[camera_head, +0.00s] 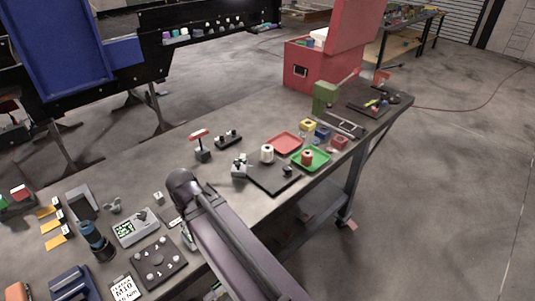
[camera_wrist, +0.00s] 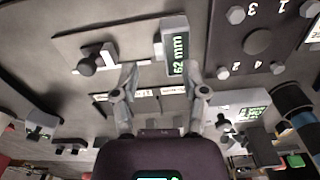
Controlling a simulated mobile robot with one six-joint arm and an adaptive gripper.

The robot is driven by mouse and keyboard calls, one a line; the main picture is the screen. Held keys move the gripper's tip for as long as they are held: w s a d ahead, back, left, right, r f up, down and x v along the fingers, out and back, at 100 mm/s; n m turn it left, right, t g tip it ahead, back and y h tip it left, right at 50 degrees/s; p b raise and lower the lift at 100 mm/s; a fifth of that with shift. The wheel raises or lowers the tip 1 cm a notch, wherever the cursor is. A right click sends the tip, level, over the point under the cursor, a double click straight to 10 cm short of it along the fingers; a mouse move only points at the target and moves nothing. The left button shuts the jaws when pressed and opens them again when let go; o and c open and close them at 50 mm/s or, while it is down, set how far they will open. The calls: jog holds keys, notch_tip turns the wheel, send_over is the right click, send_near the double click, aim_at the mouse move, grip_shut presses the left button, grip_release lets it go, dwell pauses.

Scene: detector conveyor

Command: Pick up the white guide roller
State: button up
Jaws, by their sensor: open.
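The white guide roller (camera_head: 267,153) stands upright near the back left edge of a dark mat (camera_head: 283,180) in the head view. I do not make it out in the wrist view. My gripper (camera_wrist: 162,88) is open and empty in the wrist view, its two fingers spread apart above the bench. In the head view my arm covers the gripper, to the left of the roller and apart from it.
A grey clamp-like block (camera_head: 239,172) stands close left of the roller. A display block reading 62 mm (camera_wrist: 174,45) lies near my fingers.

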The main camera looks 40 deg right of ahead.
jog(key=shift+a, duration=0.2)
